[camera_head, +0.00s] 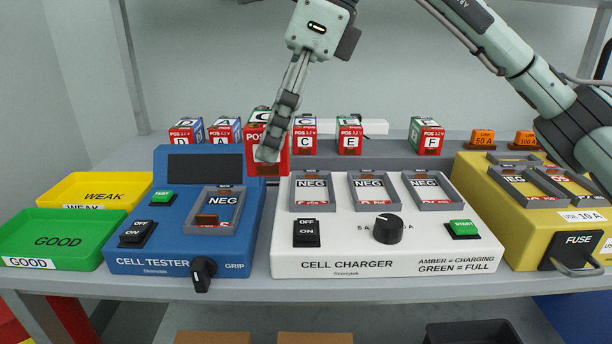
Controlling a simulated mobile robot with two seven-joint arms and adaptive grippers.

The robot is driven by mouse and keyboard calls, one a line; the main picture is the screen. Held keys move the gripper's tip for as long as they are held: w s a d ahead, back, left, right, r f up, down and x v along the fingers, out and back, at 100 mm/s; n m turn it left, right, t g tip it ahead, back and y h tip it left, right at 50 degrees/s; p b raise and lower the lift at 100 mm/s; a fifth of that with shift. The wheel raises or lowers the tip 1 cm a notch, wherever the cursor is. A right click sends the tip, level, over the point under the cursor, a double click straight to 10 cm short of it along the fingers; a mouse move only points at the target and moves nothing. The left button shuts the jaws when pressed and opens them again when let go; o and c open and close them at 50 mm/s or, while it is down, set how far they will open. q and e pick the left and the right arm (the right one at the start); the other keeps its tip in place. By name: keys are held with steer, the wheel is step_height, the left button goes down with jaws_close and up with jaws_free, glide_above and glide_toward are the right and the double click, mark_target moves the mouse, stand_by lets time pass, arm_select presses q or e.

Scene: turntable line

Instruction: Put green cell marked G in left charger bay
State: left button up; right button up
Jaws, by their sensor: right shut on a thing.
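My right gripper (275,140) comes down from above and is shut on a cell with a red front marked POS and a green top, the green cell G (254,142). Its letter is partly hidden by the finger, so G is not fully legible. The cell is upright, larger in view than the row behind, between the tester and the charger's rear left corner. The white cell charger (345,262) has three bays marked NEG: the left charger bay (312,207), the middle bay (372,206) and the right bay (430,205). All three look empty. My left gripper is not in view.
Cells D (187,135), A (224,135), C (305,139), E (349,140) and F (427,139) stand behind. A blue cell tester (150,255) is left of the charger, a yellow fuse box (500,220) right. Green (85,262) and yellow (140,180) trays are far left.

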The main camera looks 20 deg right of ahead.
steer(key=p, duration=0.1)
glide_above(305, 194)
steer(key=d, duration=0.2)
steer(key=f, duration=0.6)
steer(key=shift+s+a+f, duration=0.1)
steer(key=shift+s+f, duration=0.15)
step_height(305, 194, down, 4)
steer(key=shift+r, duration=0.25)
steer(key=shift+f, duration=0.3)
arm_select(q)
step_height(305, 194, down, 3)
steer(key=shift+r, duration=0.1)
arm_select(e)
steer(key=shift+f, duration=0.1)
steer(key=o, duration=1.4)
steer(key=shift+c, duration=0.2)
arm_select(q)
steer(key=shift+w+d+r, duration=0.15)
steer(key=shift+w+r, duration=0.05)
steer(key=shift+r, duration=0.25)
arm_select(e)
steer(key=o, duration=0.4)
steer(key=shift+c, duration=0.2)
